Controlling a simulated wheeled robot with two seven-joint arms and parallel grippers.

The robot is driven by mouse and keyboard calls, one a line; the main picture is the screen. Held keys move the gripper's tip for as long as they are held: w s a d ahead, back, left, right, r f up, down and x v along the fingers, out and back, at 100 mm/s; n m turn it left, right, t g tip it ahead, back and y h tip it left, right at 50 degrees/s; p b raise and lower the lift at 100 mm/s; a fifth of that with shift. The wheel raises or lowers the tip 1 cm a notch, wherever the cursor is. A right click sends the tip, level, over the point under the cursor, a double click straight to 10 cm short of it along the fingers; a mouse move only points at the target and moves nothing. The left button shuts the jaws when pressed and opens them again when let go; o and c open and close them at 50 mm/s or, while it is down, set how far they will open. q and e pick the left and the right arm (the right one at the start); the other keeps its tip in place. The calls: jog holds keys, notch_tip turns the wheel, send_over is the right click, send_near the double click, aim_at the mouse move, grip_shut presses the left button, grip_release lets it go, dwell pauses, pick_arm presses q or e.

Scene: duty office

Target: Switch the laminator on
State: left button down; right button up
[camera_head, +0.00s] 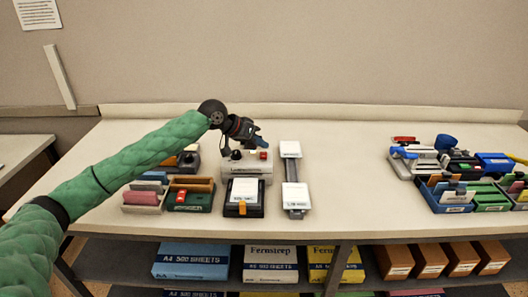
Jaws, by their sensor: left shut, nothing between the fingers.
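A pale boxy device that looks like the laminator (255,171) stands on the worktop near the middle. A red switch (263,155) sits on its top right and a dark knob (236,155) on its top left. Its front label is too small to read surely. My left gripper (257,141) is shut and empty, over the back of the device. It is close to the red switch; I cannot tell whether it touches it. The gripper hides part of the device's back edge. The switch's position cannot be made out. My right gripper is not in view.
A black device with a white sheet (244,188) stands in front. A grey device with white panels (296,195) is to the right. Trays of coloured items (190,197) lie left, and more organisers (455,195) far right. The worktop (350,180) between is clear.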

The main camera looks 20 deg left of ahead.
aim_at(260, 155)
pick_arm(q)
jog(key=shift+s+d+r+p, duration=0.1)
jog(key=shift+s+r+p, duration=0.15)
jog(key=shift+r+p, duration=0.95)
jog(key=shift+s+d+r+p, duration=0.1)
jog(key=shift+s+r+p, duration=0.1)
jog(key=shift+r+p, duration=1)
jog(key=shift+r, duration=0.1)
jog(key=shift+a, duration=0.1)
